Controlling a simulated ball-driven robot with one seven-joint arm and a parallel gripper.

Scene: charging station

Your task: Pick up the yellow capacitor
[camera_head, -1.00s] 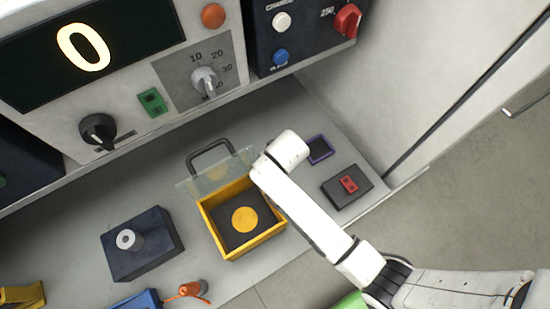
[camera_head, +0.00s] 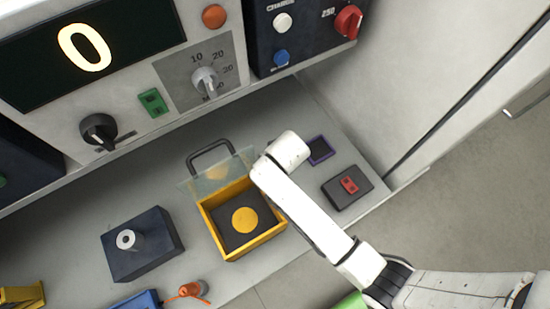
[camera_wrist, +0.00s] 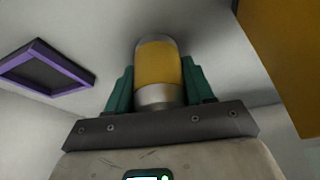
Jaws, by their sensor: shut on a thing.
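The yellow capacitor (camera_wrist: 158,66) is a yellow cylinder with silver ends. It stands between the two green fingers of my gripper (camera_wrist: 160,85) in the wrist view, and the fingers are shut on it from both sides. In the head view the capacitor and the fingers are hidden behind my white arm, which reaches over the bench beside the yellow box.
A yellow open box (camera_head: 268,239) with a yellow disc inside and a raised clear lid (camera_head: 200,183) stands left of my arm. A purple-framed pad (camera_head: 320,150) and a dark block with a red piece (camera_head: 348,186) lie to the right. A dark block (camera_head: 145,260) with a grey post stands at left.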

